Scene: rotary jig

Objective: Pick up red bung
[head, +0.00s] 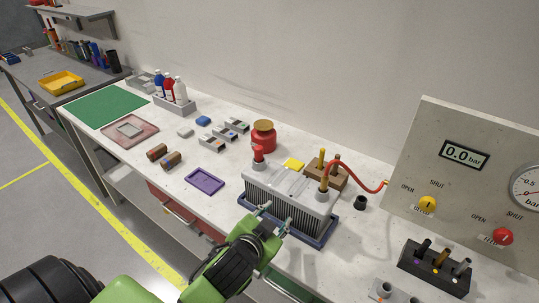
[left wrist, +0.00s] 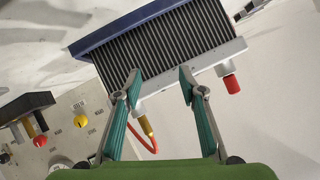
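The red bung (head: 258,153) sits upright on the left neck of the finned metal radiator (head: 290,194) in the head view. In the left wrist view the red bung (left wrist: 231,84) is to the right of my fingers, at a corner of the radiator (left wrist: 165,48). My left gripper (head: 277,214) is at the radiator's near side, apart from the bung. In the left wrist view my left gripper (left wrist: 159,76) is open, with nothing held between its fingertips. My right gripper is not in view.
A red hose (head: 353,167) runs from the radiator's right neck toward the gauge panel (head: 470,175). A red pot (head: 263,136) with a brown lid stands behind the bung. A wooden block (head: 326,176) is behind the radiator.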

